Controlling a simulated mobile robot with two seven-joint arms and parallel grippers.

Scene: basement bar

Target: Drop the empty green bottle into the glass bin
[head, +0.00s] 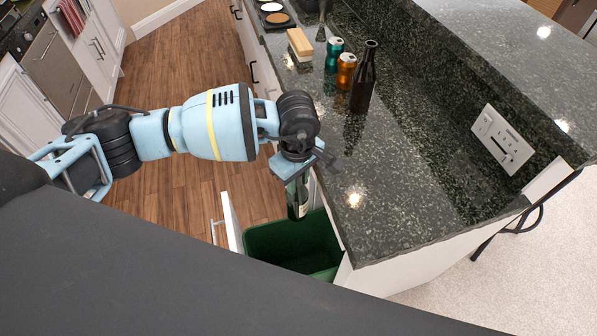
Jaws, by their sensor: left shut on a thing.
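My left gripper (297,170) is shut on a dark green bottle (298,204) beside the edge of the counter. The bottle hangs upright below the gripper, and its upper part is hidden by the fingers. Its lower end shows over the opening of the green bin (271,240). I cannot tell how far above or inside the rim it is. The bin stands in a pulled-out white drawer at the end of the counter, and its near part is cut off by my own body. My right gripper is not in view.
The dark granite counter (400,190) holds a dark brown bottle (364,80), an orange can (346,72), a teal can (334,52) and a sponge-like block (300,43). The open drawer front (231,222) stands left of the bin. Wooden floor (165,85) lies clear at the left.

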